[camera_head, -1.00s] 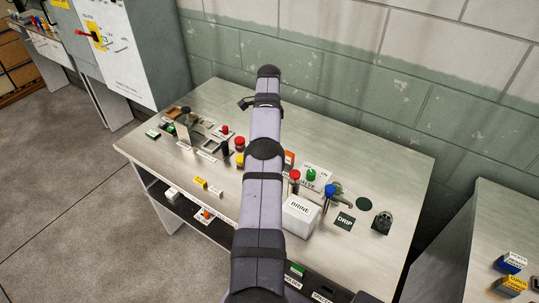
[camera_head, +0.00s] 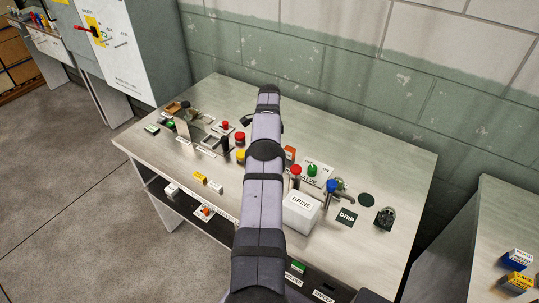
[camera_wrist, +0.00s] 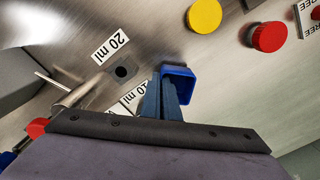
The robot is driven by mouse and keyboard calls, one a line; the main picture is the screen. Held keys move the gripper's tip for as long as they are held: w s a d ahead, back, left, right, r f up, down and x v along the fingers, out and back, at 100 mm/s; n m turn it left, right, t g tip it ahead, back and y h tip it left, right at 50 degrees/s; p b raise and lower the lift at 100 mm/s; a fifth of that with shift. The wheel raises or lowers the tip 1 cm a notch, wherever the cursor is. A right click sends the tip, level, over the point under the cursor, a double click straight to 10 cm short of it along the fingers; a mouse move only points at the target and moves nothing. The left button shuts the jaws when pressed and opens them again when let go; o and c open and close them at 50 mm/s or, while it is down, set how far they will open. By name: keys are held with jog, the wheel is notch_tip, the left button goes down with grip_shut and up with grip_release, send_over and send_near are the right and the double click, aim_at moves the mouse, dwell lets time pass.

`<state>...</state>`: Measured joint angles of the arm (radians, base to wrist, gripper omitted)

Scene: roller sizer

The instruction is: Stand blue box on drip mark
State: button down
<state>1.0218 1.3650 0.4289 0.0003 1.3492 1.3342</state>
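In the wrist view, a small bright blue open-topped box (camera_wrist: 179,72) is at the tips of my gripper (camera_wrist: 165,85). The two slim dark blue fingers stand close together and appear shut on its near side; the exact contact is partly hidden. It is above the steel table near the 10 ml and 20 ml labels. In the head view my arm hides the fingers and this box. The drip mark is a dark green square lettered DRIP (camera_head: 347,218), bare, on the right part of the table, beside the white BRINE box.
The white BRINE box (camera_head: 301,211) and a blue-knobbed tap (camera_head: 332,187) stand near the mark. Red (camera_wrist: 269,37) and yellow (camera_wrist: 204,16) knobs stand close to my gripper. Blue-and-yellow labelled blocks (camera_head: 517,270) lie on a right-hand table.

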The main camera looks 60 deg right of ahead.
jog(key=shift+f, duration=0.5)
jog(key=shift+f, duration=0.2)
jog(key=c, duration=2)
grip_release()
jog(key=shift+r, duration=0.1)
jog(key=shift+c, duration=0.2)
jog(key=shift+r, duration=0.1)
notch_tip(320, 180, up, 10)
jog(key=shift+r+p, duration=0.2)
jog(key=shift+p, duration=1)
jog(key=shift+r+p, duration=0.85)
jog(key=shift+p, duration=0.05)
